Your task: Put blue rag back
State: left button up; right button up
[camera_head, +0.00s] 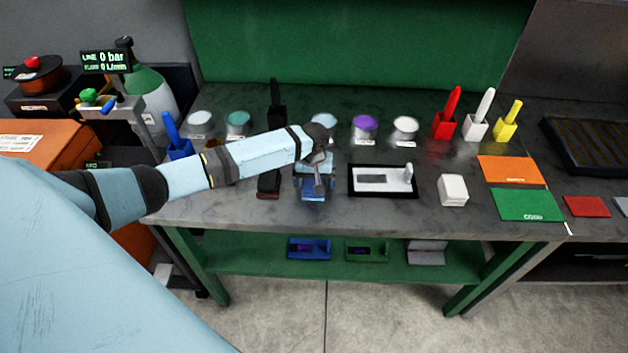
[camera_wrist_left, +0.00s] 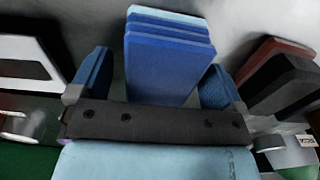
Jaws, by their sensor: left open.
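A stack of blue, flat, layered pieces (camera_wrist_left: 170,55) lies between the fingers of my left gripper (camera_wrist_left: 153,82) in the left wrist view, with a paler blue layer at its far edge. I cannot tell whether it is the blue rag or whether the fingers touch it. In the head view the blue stack (camera_head: 313,194) lies on the workbench, partly hidden by my left gripper (camera_head: 316,178), which is open and over it. My right gripper is not in view.
A white tray with a black frame (camera_head: 383,181) lies just right of the stack, and a black-and-red block (camera_head: 268,185) just left. Pots and coloured brush holders stand behind. A white block (camera_head: 453,190) and orange (camera_head: 511,169) and green mats (camera_head: 528,205) lie further right.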

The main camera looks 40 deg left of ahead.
pick_arm(q)
notch_tip(320, 180, up, 12)
jog(key=b, duration=0.1)
jog(key=s+d+f+m, duration=0.1)
jog(key=d+f, duration=0.1)
jog(key=d, duration=0.1)
jog(key=s+d+f+m+t+h, duration=0.1)
jog(key=s+d+f, duration=0.1)
jog(key=d+f, duration=0.1)
jog(key=s+d+f+m+t+h, duration=0.1)
jog(key=d+f, duration=0.1)
jog(key=d, duration=0.1)
jog(key=shift+s+f, duration=0.25)
jog(key=shift+f, duration=0.05)
jog(key=s+d+f+m+t+h, duration=0.2)
jog(key=s+d+f+m+t, duration=0.15)
jog(key=s+d, duration=0.35)
jog(key=s+f+m+t, duration=0.1)
jog(key=s+f+t, duration=0.1)
jog(key=s, duration=0.5)
jog(key=s+d+f+m+t, duration=0.1)
jog(key=s+f+t, duration=0.1)
jog(key=s, duration=0.6)
jog(key=shift+s+f+m+t+y, duration=0.2)
jog(key=shift+s+m+t+y, duration=0.15)
jog(key=shift+t, duration=0.4)
